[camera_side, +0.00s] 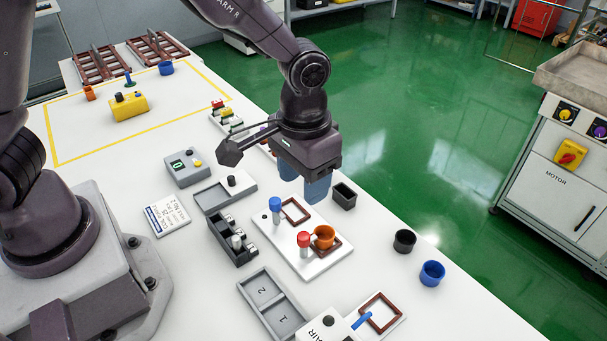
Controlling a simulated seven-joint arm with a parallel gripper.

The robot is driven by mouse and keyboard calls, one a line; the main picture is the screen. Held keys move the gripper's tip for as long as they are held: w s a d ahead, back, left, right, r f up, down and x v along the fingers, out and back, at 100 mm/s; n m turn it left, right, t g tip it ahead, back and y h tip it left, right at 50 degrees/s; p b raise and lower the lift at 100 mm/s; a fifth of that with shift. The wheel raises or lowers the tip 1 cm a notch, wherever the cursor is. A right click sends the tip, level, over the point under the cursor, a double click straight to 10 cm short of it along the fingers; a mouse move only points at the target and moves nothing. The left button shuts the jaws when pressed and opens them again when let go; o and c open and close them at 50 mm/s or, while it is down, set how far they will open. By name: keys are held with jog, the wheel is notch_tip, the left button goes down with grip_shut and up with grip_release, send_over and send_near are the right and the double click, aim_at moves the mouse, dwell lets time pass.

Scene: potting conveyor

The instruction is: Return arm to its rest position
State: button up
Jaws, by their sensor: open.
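My gripper (305,187) hangs from my arm above the far part of the white table, with two blue fingers pointing down. It is open, and I see nothing held between the fingers. It is above and behind a white board (322,265) and apart from it. The board carries a blue-topped peg (275,206), a red-topped peg (304,241) and brown square frames. An orange cup (323,236) stands at the nearer frame on the board. My gripper hides part of the table behind it.
A small black box (344,195), a black cup (404,240) and a blue cup (432,272) stand along the right table edge. A grey two-part tray (272,304) lies at the front. A grey box (187,168) and dark container (233,241) stand left. A yellow-outlined area lies at the back.

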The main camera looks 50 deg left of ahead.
dwell(0.3)
jog(key=s+a+r+t, duration=0.5)
jog(key=s+a+r, duration=0.8)
jog(key=r, duration=0.4)
jog(key=shift+s+a+t, duration=0.25)
jog(key=shift+s+t, duration=0.05)
jog(key=shift+s, duration=0.1)
